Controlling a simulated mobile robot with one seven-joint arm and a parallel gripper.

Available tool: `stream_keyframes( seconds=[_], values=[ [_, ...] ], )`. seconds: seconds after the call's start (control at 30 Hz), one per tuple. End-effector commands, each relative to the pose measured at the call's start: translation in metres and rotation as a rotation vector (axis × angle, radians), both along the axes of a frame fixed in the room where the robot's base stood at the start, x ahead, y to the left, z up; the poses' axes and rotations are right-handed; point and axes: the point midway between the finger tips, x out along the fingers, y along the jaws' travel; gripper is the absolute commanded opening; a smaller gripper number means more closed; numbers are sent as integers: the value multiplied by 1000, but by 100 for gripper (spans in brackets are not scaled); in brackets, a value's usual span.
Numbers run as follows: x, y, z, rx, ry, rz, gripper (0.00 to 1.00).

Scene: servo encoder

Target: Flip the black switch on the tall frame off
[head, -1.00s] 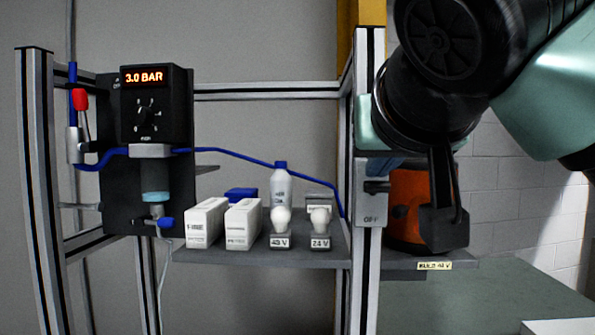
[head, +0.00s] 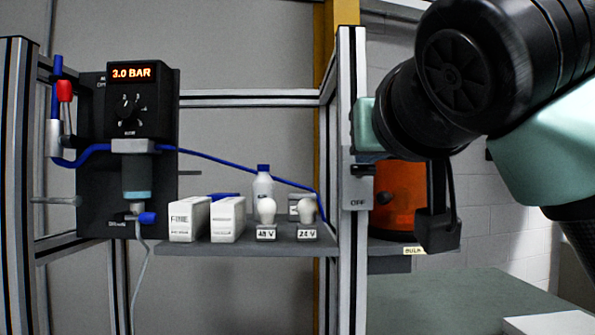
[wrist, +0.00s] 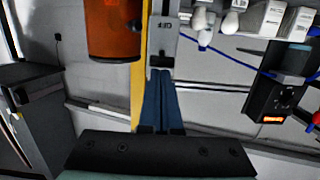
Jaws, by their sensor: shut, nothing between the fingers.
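The black switch (head: 362,169) sits on a grey box (head: 356,188) fixed to the tall aluminium frame (head: 345,270). An OFF label is below the switch in the head view. In the wrist view the box appears upside down, and the black switch (wrist: 161,62) lies just beyond my fingertips. My gripper (wrist: 161,74) is shut and empty, its two blue fingers together and pointing at the switch. I cannot tell whether they touch it. In the head view my wrist is at the box's upper part and mostly hides the fingers. The switch's position is hard to read.
An orange cylinder (head: 398,198) stands right of the frame, close to my wrist. A regulator (head: 130,105) reads 3.0 BAR.

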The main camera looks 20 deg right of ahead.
Motion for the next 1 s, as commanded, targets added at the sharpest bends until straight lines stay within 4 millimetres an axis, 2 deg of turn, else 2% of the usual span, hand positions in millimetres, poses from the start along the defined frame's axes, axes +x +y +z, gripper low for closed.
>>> stream_keyframes(
  seconds=[0.03, 0.83, 1.0],
  values=[
    [0, 1, -12, -4, -23, 4, 0],
    [-5, 1, -38, -129, -454, 2, 0],
    [-6, 1, -38, -129, -450, 2, 0]
  ],
)
